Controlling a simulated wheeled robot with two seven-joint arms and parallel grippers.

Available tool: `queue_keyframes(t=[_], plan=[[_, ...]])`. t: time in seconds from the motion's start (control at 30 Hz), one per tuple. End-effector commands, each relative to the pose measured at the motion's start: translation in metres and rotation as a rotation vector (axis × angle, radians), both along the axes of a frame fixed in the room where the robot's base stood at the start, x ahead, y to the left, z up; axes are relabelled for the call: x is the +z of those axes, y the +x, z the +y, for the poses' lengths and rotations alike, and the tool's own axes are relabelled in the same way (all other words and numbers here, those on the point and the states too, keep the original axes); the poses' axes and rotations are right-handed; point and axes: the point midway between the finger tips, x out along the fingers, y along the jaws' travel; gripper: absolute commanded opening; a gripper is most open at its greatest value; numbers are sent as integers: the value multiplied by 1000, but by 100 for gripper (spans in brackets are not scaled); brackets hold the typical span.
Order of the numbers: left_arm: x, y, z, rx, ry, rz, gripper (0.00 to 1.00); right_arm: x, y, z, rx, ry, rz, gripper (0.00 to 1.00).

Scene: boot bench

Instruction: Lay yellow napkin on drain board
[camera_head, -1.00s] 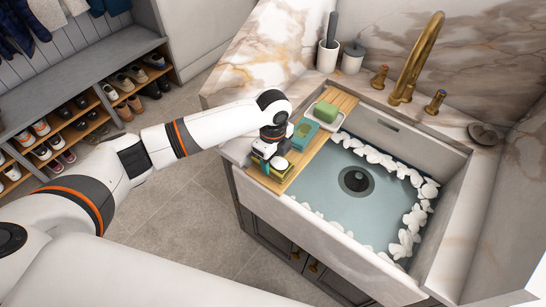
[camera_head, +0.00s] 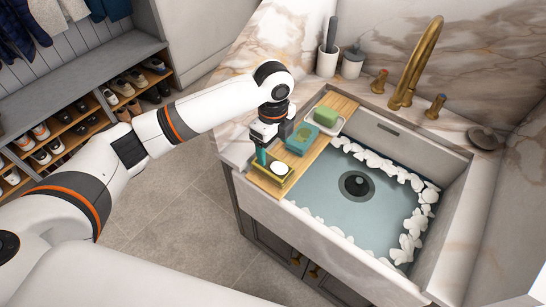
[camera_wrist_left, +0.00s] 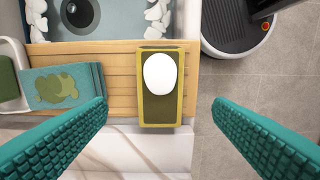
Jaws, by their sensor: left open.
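The yellow napkin (camera_head: 288,185) is a flat folded rectangle with an olive middle and yellow edges. It lies on the near end of the wooden drain board (camera_head: 312,157), with a white oval object (camera_head: 280,167) on top. In the left wrist view the napkin (camera_wrist_left: 160,115) lies across the board (camera_wrist_left: 115,65), its lower end at or slightly past the board's edge. My left gripper (camera_head: 262,157) is open just above it. In the wrist view its teal fingers (camera_wrist_left: 159,104) stand wide on either side of the napkin, apart from it. My right gripper is not in view.
A folded teal cloth (camera_head: 302,138) and a green block (camera_head: 326,113) in a white dish (camera_head: 334,126) also sit on the board. The water-filled sink (camera_head: 330,190) is beside it, with a brass faucet (camera_head: 418,60) behind. A shoe bench (camera_head: 75,85) stands at left.

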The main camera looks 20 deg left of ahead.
Motion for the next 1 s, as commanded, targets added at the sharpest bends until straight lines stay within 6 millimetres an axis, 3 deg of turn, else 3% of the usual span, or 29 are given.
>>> queue_keyframes(t=[0.2,0.33,0.87,1.0], plan=[[34,1,0,0,0,-2,75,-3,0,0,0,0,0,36],[42,0,0,0,0,0,75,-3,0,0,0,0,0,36],[43,0,-1,1,-1,1,75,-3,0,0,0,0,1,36],[26,-12,-13,29,-31,-3,75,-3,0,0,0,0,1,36]])
